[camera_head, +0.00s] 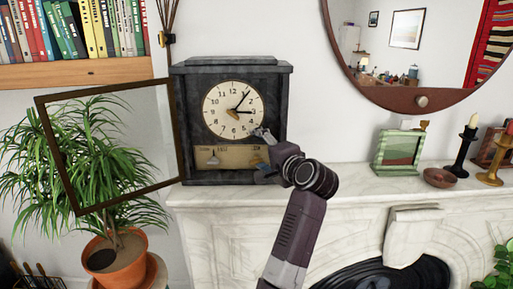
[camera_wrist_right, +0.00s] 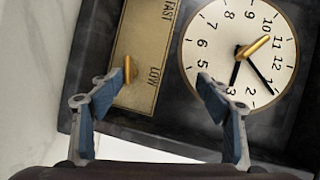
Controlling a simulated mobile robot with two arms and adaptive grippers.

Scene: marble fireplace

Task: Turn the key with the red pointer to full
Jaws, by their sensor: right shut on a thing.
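The dark marble clock (camera_head: 180,120) stands on the mantel with its glass door (camera_head: 110,208) swung open to the left. My right gripper (camera_head: 262,142) is at the clock's lower right. The fingertips stand apart there. I cannot make out a red pointer. My left gripper is not in view.
A second key (camera_head: 235,113) sits at the dial's centre. A potted plant (camera_head: 118,260) stands behind the open door. A green frame (camera_head: 398,153), a bowl (camera_head: 440,177) and candlesticks are on the mantel's right.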

